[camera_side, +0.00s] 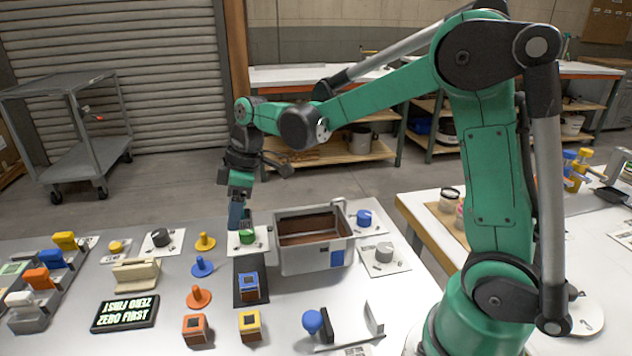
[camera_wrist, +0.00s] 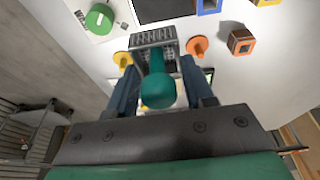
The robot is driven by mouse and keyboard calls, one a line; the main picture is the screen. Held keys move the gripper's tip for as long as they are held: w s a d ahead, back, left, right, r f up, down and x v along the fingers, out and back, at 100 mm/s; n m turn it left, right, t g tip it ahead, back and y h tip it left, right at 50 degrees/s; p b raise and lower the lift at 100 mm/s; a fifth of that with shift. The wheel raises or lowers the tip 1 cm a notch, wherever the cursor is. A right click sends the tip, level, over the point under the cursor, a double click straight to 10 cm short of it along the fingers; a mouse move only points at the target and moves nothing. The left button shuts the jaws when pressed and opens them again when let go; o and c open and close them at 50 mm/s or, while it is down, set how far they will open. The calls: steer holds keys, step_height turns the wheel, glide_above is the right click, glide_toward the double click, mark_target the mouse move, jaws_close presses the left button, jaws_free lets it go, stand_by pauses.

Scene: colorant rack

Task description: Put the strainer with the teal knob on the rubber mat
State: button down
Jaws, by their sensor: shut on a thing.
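My gripper (camera_wrist: 163,80) is shut on the strainer (camera_wrist: 152,38), which has a teal knob (camera_wrist: 160,92) and a grey, slotted metal end. The knob shows between my fingers in the wrist view. In the side view my gripper (camera_side: 238,215) points down over the area by the green dial, and I cannot make out the strainer there. The rubber mat seems to be the dark strip (camera_side: 243,268) left of the grey bin; its dark surface also shows at the top of the wrist view (camera_wrist: 165,8), beyond the strainer.
A blue block (camera_side: 248,287) stands at the mat's near part. A green dial plate (camera_side: 246,238) lies at its far end. The grey bin (camera_side: 313,262) stands to the right. Yellow, blue and orange pegs (camera_side: 202,267) stand to the left. Orange (camera_side: 196,329) and yellow blocks (camera_side: 250,325) stand in front.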

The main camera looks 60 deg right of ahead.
mark_target(240, 267)
step_height(240, 267, down, 10)
steer(key=shift+r, duration=0.15)
stand_by(0.4)
steer(key=shift+c, duration=1.7)
jaws_free()
